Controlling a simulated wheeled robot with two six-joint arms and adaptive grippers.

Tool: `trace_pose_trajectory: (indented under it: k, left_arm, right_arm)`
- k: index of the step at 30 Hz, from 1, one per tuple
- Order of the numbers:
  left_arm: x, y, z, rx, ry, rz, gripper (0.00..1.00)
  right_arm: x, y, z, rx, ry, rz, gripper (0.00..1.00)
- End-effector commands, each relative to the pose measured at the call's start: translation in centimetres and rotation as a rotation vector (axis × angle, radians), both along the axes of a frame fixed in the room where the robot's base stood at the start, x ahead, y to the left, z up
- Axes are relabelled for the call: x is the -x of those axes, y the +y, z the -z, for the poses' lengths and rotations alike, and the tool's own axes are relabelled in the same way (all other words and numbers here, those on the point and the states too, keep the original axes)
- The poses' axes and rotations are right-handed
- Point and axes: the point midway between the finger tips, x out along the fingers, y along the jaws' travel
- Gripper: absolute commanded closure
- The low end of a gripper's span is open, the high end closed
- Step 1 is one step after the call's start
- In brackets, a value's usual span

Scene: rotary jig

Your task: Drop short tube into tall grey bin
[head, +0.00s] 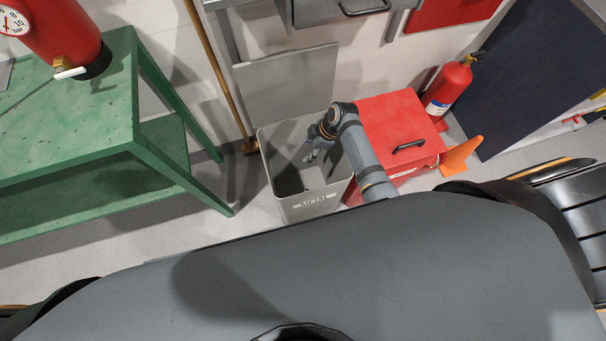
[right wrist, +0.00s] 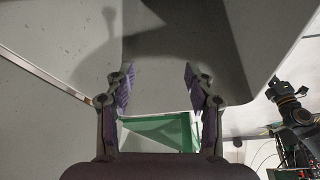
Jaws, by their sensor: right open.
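The tall grey bin (head: 311,207), marked METAL, stands upright on the floor with its top open. My right gripper (head: 311,153) reaches over the bin's mouth from the right, pointing down into it. In the right wrist view my right gripper (right wrist: 158,90) is open, its two purple-padded fingers apart with nothing between them. Grey bin wall (right wrist: 60,45) fills much of that view, with the gripper's shadow on it. I cannot make out the short tube in either view; the bin's floor is dark and partly hidden. My left gripper is not in view.
A red box (head: 395,118) with a black handle stands right beside the bin. A broom (head: 222,75) leans behind.

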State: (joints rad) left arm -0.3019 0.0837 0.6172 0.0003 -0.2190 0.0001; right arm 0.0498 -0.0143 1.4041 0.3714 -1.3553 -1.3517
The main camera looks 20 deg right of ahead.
Motion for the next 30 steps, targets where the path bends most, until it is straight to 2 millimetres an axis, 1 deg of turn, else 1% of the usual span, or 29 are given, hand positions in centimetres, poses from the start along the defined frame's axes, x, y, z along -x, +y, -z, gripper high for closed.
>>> trace_pose_trajectory:
  k: [2,5,9,12,15,18,20,30]
  left_arm:
    - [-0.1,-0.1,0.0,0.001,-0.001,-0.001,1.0]
    - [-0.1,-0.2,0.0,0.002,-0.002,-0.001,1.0]
    - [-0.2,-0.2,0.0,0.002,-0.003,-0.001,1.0]
    - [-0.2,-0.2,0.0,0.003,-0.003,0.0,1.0]
    - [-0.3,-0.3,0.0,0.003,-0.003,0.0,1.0]
    - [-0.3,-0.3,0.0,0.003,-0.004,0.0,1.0]
    - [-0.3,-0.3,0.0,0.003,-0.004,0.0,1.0]
    - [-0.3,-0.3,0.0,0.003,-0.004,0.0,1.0]
  right_arm:
    - [0.0,-0.5,-0.9,0.002,-0.004,0.001,0.46]
    - [0.3,-1.2,-2.9,0.003,-0.005,-0.001,0.46]
    - [0.6,-2.6,-6.2,0.004,-0.006,0.0,0.46]
    - [0.9,-3.4,-8.1,0.004,-0.003,0.0,0.46]
    - [1.0,-4.0,-9.6,0.003,-0.003,0.001,0.46]
    - [1.2,-4.2,-10.5,0.0,-0.001,-0.001,0.46]
    - [1.2,-4.3,-10.8,0.0,-0.001,-0.001,0.46]
    - [1.2,-4.3,-10.8,0.0,0.0,0.0,0.46]
